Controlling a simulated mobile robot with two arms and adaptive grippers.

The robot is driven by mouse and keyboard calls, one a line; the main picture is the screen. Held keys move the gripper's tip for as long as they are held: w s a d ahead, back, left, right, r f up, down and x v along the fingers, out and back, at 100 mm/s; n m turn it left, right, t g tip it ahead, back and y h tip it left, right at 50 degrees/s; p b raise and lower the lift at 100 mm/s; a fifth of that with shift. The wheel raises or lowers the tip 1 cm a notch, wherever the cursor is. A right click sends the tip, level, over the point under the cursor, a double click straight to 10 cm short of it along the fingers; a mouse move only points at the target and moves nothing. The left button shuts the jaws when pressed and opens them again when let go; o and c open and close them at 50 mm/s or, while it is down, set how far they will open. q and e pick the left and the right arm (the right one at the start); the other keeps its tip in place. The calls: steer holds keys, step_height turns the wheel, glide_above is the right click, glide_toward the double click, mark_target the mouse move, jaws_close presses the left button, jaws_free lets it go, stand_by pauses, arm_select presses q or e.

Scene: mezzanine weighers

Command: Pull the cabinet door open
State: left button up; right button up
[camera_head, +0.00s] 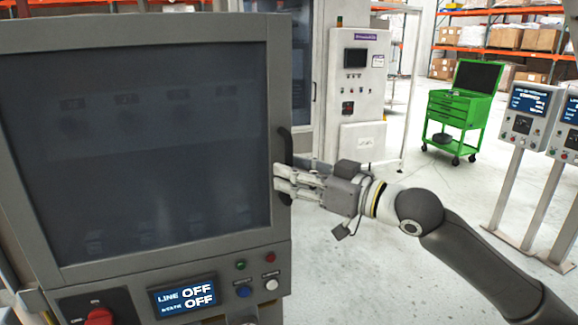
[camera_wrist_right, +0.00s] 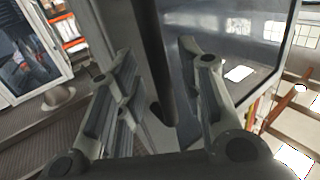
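The cabinet door (camera_head: 279,75) is a grey frame around a large dark window. It looks shut, and panel shapes show dimly behind the glass. Its black vertical handle (camera_head: 285,150) is on the right edge of the door. My right gripper (camera_head: 280,179) reaches in from the right at the handle's lower part. In the right wrist view, its two fingers stand apart, one on each side of the dark handle (camera_wrist_right: 149,45). A gap shows between fingers and handle, so the gripper looks open around it. My left gripper is in neither view.
Below the door are a line display (camera_head: 185,296), a red switch (camera_head: 99,316) and several small buttons. Behind stand a white control cabinet (camera_head: 350,105) and a green tool cart (camera_head: 457,108). Screen pedestals (camera_head: 524,120) stand at the right. The floor right of the door is clear.

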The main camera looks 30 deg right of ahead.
steer(key=shift+w+a, duration=0.25)
steer(key=shift+w, duration=0.4)
jaws_close()
